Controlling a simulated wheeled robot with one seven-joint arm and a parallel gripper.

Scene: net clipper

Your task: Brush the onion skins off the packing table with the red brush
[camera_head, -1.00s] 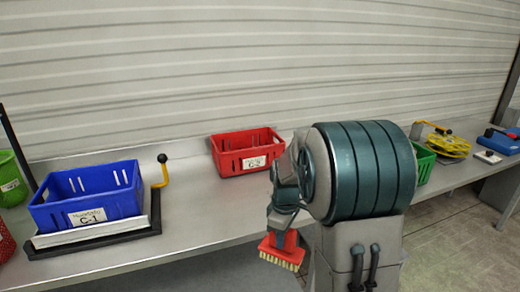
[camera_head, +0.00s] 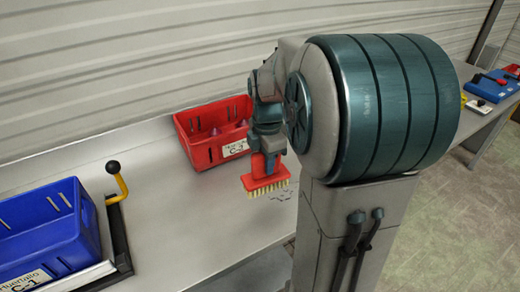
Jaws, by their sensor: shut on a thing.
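My gripper (camera_head: 266,158) is shut on the red brush (camera_head: 264,184), which hangs upright with its pale bristles down. The brush is in front of the red crate, over the packing table (camera_head: 160,215). I cannot tell whether the bristles touch the table. Small dark flecks, perhaps onion skins (camera_head: 284,195), lie on the table just right of the bristles. My arm may hide more of them. The grip itself is small and partly hidden by my wrist.
A red crate (camera_head: 187,148) labelled C-2, with something purplish inside, stands behind the brush. A blue crate (camera_head: 38,228) labelled C-1 is at the left, beside a yellow lever with a black knob (camera_head: 113,168). The table between them is clear. A blue device (camera_head: 491,86) is far right.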

